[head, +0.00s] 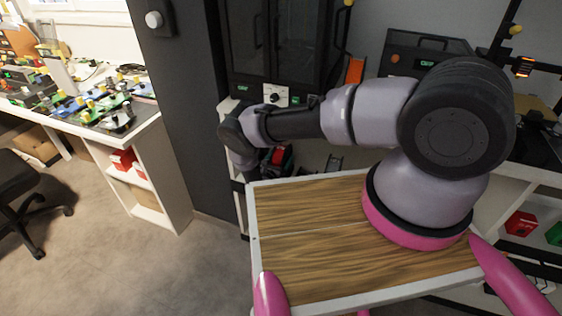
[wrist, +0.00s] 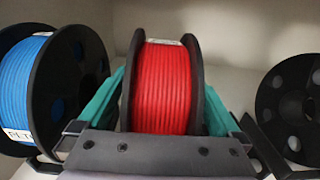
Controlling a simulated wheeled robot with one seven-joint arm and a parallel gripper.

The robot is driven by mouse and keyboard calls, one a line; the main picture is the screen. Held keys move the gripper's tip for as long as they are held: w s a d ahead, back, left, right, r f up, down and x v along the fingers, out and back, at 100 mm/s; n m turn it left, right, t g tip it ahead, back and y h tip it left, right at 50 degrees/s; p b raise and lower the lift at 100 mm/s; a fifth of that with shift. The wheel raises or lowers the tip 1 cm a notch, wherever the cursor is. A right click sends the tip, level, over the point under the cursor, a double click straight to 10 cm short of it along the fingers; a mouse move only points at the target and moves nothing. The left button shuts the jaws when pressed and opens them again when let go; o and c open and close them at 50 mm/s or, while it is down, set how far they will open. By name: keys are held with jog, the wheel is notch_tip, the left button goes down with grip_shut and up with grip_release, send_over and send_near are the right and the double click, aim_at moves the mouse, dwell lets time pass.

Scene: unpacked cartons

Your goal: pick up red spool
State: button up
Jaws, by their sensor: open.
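The red spool (wrist: 163,88), with black flanges, stands upright in the middle of the wrist view. My gripper (wrist: 164,82) is open, with its teal fingers on either side of the spool. I cannot tell whether the fingers touch the flanges. The lower part of the spool is hidden behind the dark gripper body. In the head view a small bit of red, likely the same spool (head: 279,156), shows on the shelf beside the end of my arm. My gripper is mostly hidden there.
A blue spool (wrist: 38,88) stands close on the left, and a black spool (wrist: 291,108) on the right. A pale wall is behind them. In the head view a dark cabinet (head: 283,45) stands above the shelf, and a cluttered workbench (head: 150,125) is at the left.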

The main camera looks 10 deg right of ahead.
jog(key=shift+w, duration=0.15)
grip_shut()
jog(key=shift+r, duration=0.1)
notch_tip(320, 180, up, 10)
jog(key=shift+f, duration=0.15)
dwell(0.5)
jog(key=shift+d, duration=0.1)
dwell(0.6)
